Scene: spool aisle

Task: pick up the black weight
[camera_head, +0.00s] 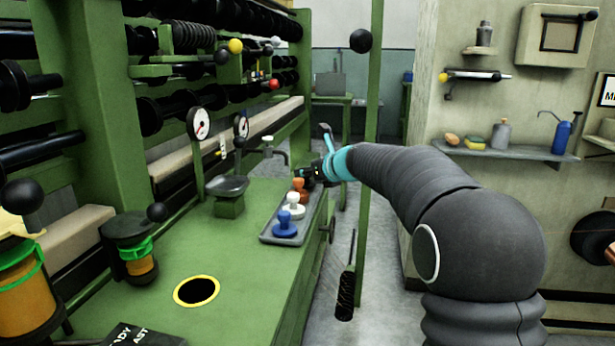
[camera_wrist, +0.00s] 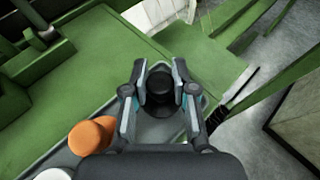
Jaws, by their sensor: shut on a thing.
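The black weight (camera_wrist: 160,92) sits between the two fingers of my gripper (camera_wrist: 161,84) in the wrist view. The fingers are shut on it from both sides. In the head view my gripper (camera_head: 308,174) is at the far end of the grey tray (camera_head: 268,238), and the black weight cannot be made out clearly there. The wrist view shows the tray beneath the weight; I cannot tell whether the weight touches it. An orange weight (camera_head: 300,188), a white weight (camera_head: 293,206) and a blue weight (camera_head: 286,224) stand in the tray. The orange weight also shows close beside my gripper (camera_wrist: 92,135).
The tray lies along the right edge of the green bench (camera_head: 215,260). A scale with a dark pan (camera_head: 228,187) stands left of it. A yellow-rimmed hole (camera_head: 197,291) is nearer. A green post (camera_head: 371,120) rises behind my arm.

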